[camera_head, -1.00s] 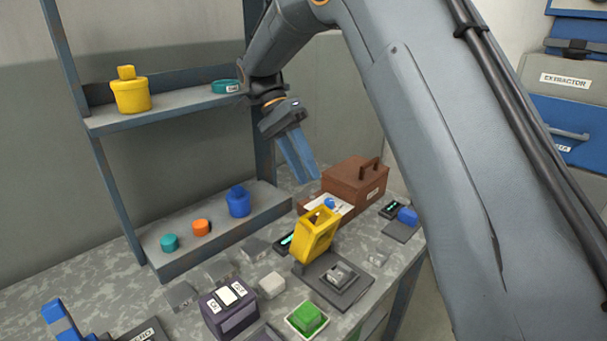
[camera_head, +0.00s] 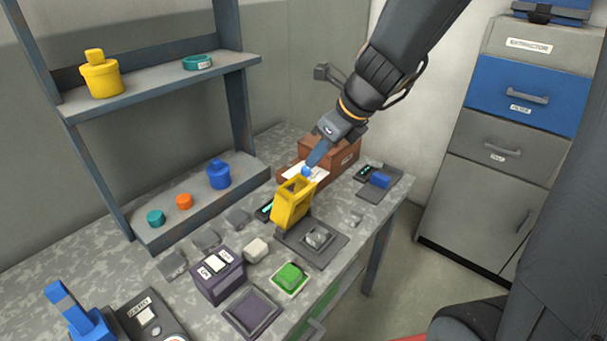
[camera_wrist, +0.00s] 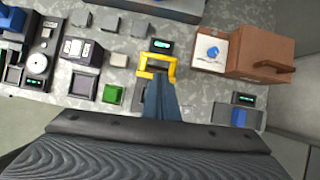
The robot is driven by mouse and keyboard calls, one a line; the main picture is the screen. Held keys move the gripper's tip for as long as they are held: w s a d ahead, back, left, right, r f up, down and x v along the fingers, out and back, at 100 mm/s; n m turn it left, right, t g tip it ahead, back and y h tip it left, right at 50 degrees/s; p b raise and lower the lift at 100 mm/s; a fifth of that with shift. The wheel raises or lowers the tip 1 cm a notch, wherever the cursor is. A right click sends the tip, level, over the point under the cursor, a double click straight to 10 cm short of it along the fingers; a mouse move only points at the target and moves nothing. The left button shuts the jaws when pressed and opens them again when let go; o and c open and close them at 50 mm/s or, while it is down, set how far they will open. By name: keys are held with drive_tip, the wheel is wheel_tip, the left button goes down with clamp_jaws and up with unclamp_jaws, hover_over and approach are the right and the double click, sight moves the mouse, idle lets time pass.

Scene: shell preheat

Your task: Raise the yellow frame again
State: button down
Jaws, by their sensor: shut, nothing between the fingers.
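The yellow frame (camera_head: 292,203) stands tilted up at the back edge of a dark base plate (camera_head: 330,249) on the workbench. A small grey block (camera_head: 317,237) sits on that plate in front of it. In the wrist view the yellow frame (camera_wrist: 157,58) shows beyond my fingertips. My gripper (camera_head: 307,169) is shut and empty, its blue fingers pointing down just above and behind the frame's top. It also shows in the wrist view (camera_wrist: 160,82), where the fingers overlap the near part of the frame. I cannot tell whether they touch it.
A brown case (camera_head: 345,151) with a white panel stands close behind my gripper. A purple box (camera_head: 217,275), a green block (camera_head: 290,277) and a blue block (camera_head: 380,180) lie around the plate. A shelf (camera_head: 160,85) rises at the left.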

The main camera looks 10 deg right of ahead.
sight(304, 179)
drive_tip(key=shift+m, duration=0.3)
drive_tip(key=b+x, duration=0.1)
drive_tip(key=x, duration=0.5)
drive_tip(key=d+b+x, duration=0.1)
drive_tip(key=x, duration=0.2)
drive_tip(key=shift+w+f+b, duration=0.1)
drive_tip(key=shift+f+b, duration=0.25)
drive_tip(key=shift+f, duration=0.15)
drive_tip(key=shift+a, duration=0.1)
drive_tip(key=w+a+p, duration=0.2)
drive_tip(key=w+a, duration=0.2)
drive_tip(key=shift+w+p, duration=0.3)
drive_tip(key=shift+w, duration=0.1)
